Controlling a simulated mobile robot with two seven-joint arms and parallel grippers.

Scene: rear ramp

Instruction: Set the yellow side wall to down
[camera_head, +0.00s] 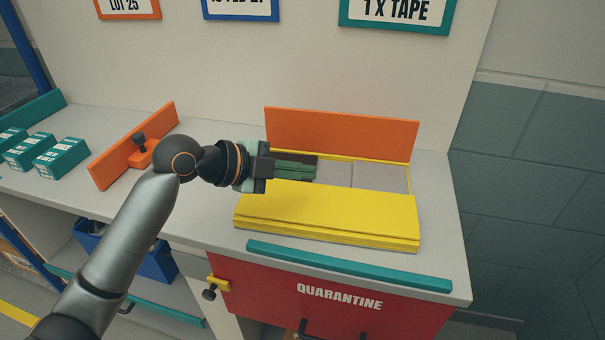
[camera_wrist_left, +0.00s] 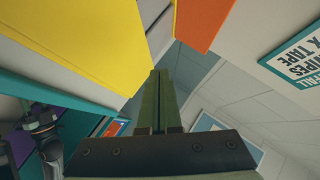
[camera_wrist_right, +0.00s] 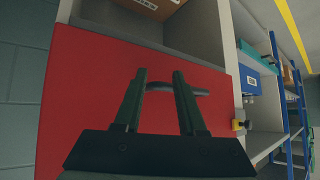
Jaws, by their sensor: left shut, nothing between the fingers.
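The yellow side wall (camera_head: 330,212) is along the front of a shallow box on the counter. In the head view it shows as a broad slanted face with a second yellow strip below it; I cannot tell its exact angle. It also fills the upper left of the left wrist view (camera_wrist_left: 75,40). My left gripper (camera_head: 315,171) is shut and empty, over the box just behind the yellow wall's upper edge; contact is unclear. My right gripper (camera_wrist_right: 160,72) is open, its fingers apart in front of the red quarantine door (camera_wrist_right: 85,100) and its dark handle (camera_wrist_right: 190,90).
An orange wall (camera_head: 342,134) stands upright at the box's back. A teal strip (camera_head: 345,266) runs along the counter's front edge. Left are an orange divider (camera_head: 130,147) and several teal boxes (camera_head: 60,157). The counter right of the box is clear.

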